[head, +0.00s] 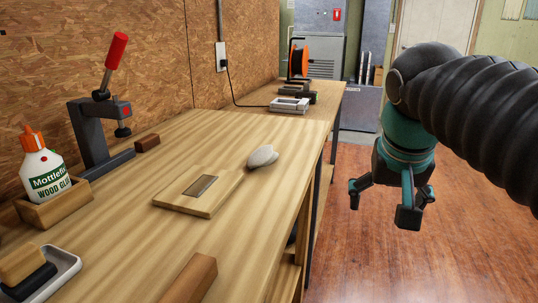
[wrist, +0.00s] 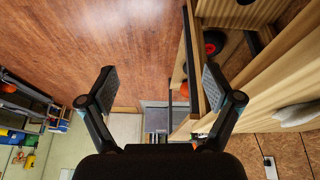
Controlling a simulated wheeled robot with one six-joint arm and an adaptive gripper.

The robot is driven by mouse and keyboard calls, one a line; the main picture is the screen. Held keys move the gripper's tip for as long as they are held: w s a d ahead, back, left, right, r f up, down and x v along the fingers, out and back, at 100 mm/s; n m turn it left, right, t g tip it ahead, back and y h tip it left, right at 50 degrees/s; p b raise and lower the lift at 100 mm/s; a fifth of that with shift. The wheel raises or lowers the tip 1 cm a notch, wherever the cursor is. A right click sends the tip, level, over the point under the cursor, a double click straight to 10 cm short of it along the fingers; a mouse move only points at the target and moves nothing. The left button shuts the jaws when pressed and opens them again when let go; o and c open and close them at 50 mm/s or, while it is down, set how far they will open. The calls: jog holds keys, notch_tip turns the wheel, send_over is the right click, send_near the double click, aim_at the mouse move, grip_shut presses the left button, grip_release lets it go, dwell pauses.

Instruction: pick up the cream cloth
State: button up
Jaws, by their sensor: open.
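The cream cloth (head: 262,157) is a small, pale, crumpled bundle on the wooden workbench (head: 235,130), near its right edge. A pale shape at the right of the wrist view (wrist: 297,114) looks like the same cloth. My gripper (head: 388,203) hangs to the right of the bench, over the floor, apart from the cloth. Its fingers are spread and empty, as the wrist view (wrist: 160,88) also shows.
A wooden board with a slot (head: 190,194) lies just left of the cloth. A red-handled press (head: 98,120), a glue bottle (head: 44,170) and a grey tray (head: 55,270) stand farther left. A wooden block (head: 190,279) lies in front.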

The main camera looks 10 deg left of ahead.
jog(key=w+a+r, duration=0.6)
jog(key=a+r, duration=0.4)
jog(key=a, duration=0.2)
jog(key=m+h+p, duration=0.1)
jog(key=m+h, duration=0.1)
jog(key=m, duration=0.1)
send_near(261, 153)
jog(key=x, duration=0.4)
jog(key=shift+a, duration=0.25)
jog(key=shift+d+x, duration=0.1)
jog(key=shift+x, duration=1.35)
jog(key=shift+d+x, duration=0.15)
jog(key=shift+x, duration=1.25)
jog(key=c, duration=1)
